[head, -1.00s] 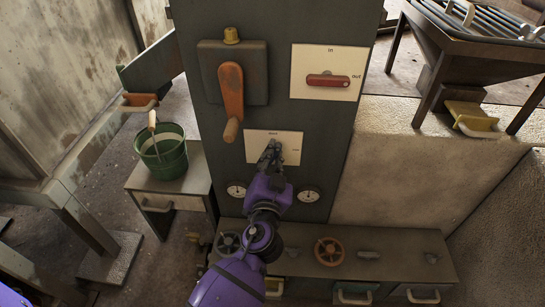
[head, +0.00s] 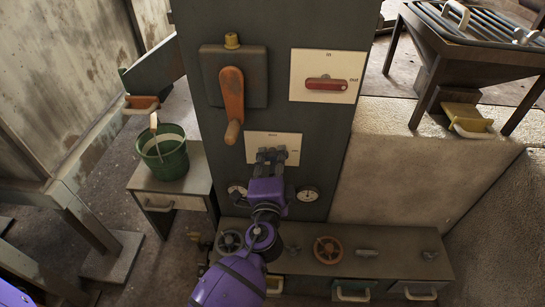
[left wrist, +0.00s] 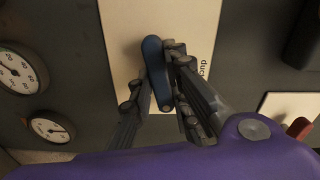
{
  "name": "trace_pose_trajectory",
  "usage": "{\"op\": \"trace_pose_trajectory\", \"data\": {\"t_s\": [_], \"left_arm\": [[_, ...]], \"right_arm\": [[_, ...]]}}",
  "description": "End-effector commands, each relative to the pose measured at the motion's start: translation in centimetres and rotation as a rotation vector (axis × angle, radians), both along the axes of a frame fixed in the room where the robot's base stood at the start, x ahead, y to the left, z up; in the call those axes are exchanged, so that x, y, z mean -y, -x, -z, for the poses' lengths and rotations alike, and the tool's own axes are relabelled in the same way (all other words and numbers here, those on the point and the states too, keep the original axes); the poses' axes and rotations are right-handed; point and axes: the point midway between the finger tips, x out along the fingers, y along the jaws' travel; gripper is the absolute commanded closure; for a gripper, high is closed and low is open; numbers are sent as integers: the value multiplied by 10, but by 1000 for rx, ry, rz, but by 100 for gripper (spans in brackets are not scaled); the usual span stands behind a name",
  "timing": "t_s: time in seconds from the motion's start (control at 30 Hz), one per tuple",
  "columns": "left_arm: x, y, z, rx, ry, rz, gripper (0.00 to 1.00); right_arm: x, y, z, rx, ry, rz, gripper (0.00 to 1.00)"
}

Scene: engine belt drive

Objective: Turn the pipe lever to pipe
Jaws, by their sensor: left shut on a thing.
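The pipe lever (left wrist: 153,62) is a blue handle on a white label plate (left wrist: 118,45), seen in the left wrist view. In that view it stands nearly upright, leaning slightly. My left gripper (left wrist: 158,85) is shut on it, with dark fingers on both sides. In the head view the plate (head: 285,138) is on the front of the dark cabinet, and my left gripper (head: 270,156) covers its lower part and hides the lever. Some lettering shows on the plate, only partly readable. My right gripper is not in view.
Above the plate are an orange crank handle (head: 231,100) and a red lever (head: 326,84) on an in/out plate. Two round gauges (head: 308,194) sit below. A low bench with valve wheels (head: 328,250) stands underneath. A green bucket (head: 163,155) is at the left.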

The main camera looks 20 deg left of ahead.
Motion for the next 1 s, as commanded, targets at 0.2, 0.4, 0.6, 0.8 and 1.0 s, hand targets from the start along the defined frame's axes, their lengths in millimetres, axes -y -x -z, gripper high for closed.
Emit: {"op": "trace_pose_trajectory", "data": {"t_s": [0.2,0.4,0.6,0.8,1.0], "left_arm": [[0,0,-1,-34,-126,0,100],[0,0,-1,-53,-194,0,100],[0,0,-1,-61,-221,0,100],[0,0,-1,-62,-226,0,100],[0,0,-1,-62,-226,0,81]], "right_arm": [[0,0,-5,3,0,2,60],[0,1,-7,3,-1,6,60],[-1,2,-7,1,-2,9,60],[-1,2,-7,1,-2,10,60],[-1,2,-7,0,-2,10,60]]}}
